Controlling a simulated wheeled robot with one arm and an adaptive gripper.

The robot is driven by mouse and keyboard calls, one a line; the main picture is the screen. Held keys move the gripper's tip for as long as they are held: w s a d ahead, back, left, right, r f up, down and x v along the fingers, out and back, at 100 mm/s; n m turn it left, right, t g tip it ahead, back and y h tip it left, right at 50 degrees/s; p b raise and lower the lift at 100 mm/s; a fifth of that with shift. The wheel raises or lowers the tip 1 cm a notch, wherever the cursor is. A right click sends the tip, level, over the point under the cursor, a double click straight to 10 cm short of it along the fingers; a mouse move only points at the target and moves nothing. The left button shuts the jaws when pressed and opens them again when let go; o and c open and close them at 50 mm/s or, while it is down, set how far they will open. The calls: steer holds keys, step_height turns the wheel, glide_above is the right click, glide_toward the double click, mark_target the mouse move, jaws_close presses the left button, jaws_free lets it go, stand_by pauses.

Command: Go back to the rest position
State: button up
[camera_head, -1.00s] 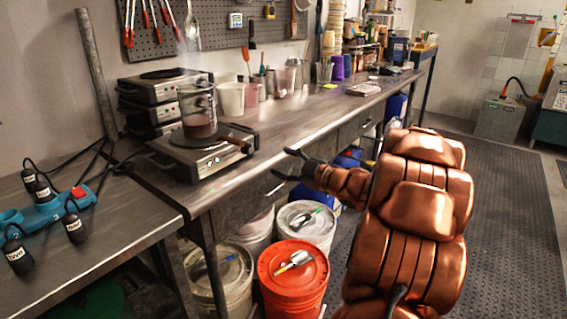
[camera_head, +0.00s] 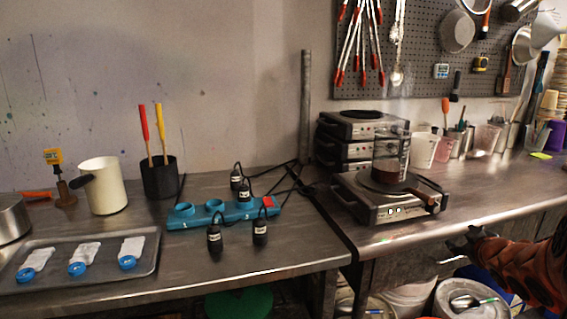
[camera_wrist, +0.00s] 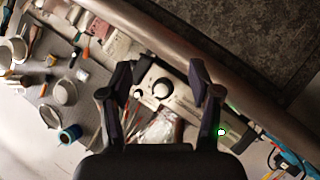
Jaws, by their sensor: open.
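My gripper (camera_head: 468,243) shows at the lower right of the head view, at the end of my copper-coloured arm, in front of the bench's front edge and below the hot plate's level. In the wrist view my gripper (camera_wrist: 160,82) has its two dark fingers spread wide apart, with nothing held between them. Most of my arm lies outside the head view's right edge.
A hot plate (camera_head: 362,205) bearing a glass beaker (camera_head: 391,155) stands on the right bench, behind my gripper. On the left bench are a blue power strip (camera_head: 222,214), a metal tray (camera_head: 145,272) and a cream pot (camera_head: 104,186). A lidded bucket (camera_head: 447,301) stands below my gripper.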

steer(key=s+a+f+m+g+y, duration=0.1)
steer(key=s+a+f+m+g, duration=0.3)
steer(key=s+a, duration=0.75)
steer(key=s+a+f+n+g+y, duration=0.1)
steer(key=s+a+f+g, duration=0.1)
steer(key=s+a+g, duration=0.9)
steer(key=s+a+f+m+g+y, duration=0.15)
steer(key=s+a+f, duration=0.45)
steer(key=s, duration=1)
step_height(320, 180, up, 22)
steer(key=a+t+p, duration=0.1)
steer(key=a+p, duration=0.1)
steer(key=p, duration=1.6)
steer(key=shift+w+m, duration=0.15)
steer(key=shift+m, duration=0.2)
steer(key=shift+a+t+h, duration=0.1)
steer(key=shift+t+h, duration=0.15)
